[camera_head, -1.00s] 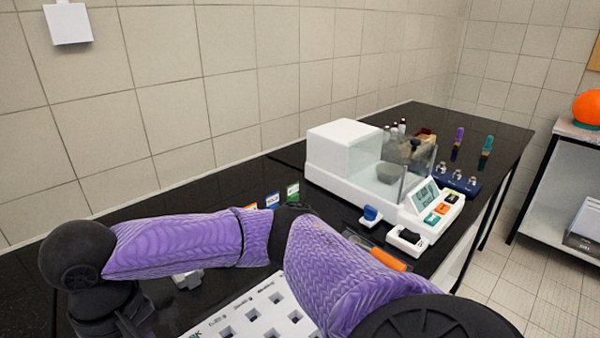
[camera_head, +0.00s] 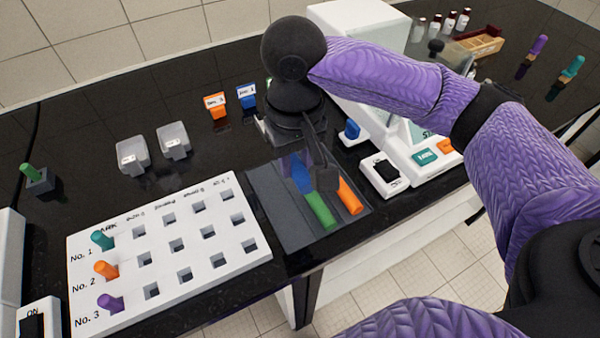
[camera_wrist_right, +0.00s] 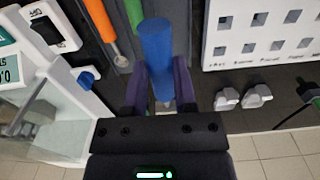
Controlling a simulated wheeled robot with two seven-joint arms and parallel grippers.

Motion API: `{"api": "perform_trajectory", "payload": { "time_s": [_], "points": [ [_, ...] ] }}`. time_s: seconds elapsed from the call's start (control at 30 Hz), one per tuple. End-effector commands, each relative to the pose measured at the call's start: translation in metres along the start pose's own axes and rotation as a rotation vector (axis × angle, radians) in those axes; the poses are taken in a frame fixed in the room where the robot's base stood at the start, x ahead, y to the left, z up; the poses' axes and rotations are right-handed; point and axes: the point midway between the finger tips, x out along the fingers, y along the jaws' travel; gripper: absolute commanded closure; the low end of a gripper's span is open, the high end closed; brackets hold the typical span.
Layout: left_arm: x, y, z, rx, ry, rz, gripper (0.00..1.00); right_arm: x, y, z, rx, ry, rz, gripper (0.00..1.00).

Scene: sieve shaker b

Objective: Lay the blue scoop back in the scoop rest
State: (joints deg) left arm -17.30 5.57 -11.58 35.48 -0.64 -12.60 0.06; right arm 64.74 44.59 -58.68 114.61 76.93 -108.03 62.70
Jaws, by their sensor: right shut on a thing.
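The blue scoop (camera_head: 299,172) is in my right gripper (camera_head: 314,176), over the dark grey scoop rest (camera_head: 268,187) in the head view. In the right wrist view, its blue handle (camera_wrist_right: 157,48) stands between the two purple fingers of the shut gripper (camera_wrist_right: 159,88). Its lower end is hidden, and I cannot tell whether it touches the rest. The green scoop (camera_head: 320,210) and the orange scoop (camera_head: 349,196) lie side by side in the rest, right of the blue one. My left gripper is not in view.
A white hole board (camera_head: 215,262) with coloured pegs lies left of the rest. Two small clear-grey containers (camera_head: 173,140) and labelled orange (camera_head: 216,106) and blue (camera_head: 247,96) holders stand behind. A white switch box (camera_head: 384,175) and the balance (camera_head: 360,25) are close on the right.

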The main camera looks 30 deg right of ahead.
Motion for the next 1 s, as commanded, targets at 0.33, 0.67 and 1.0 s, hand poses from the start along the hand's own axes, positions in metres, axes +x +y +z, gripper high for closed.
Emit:
{"api": "perform_trajectory", "payload": {
  "time_s": [0.33,0.67,1.0],
  "points": [
    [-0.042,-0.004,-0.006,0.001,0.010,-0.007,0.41,0.012,-0.018,-0.024,-0.024,0.005,-0.012,1.00],
    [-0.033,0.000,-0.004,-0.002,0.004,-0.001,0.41,0.074,-0.022,-0.029,-0.037,0.000,0.001,1.00],
    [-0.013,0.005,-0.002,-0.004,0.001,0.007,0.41,0.130,-0.023,-0.030,-0.037,0.003,0.000,1.00]
  ]
}}
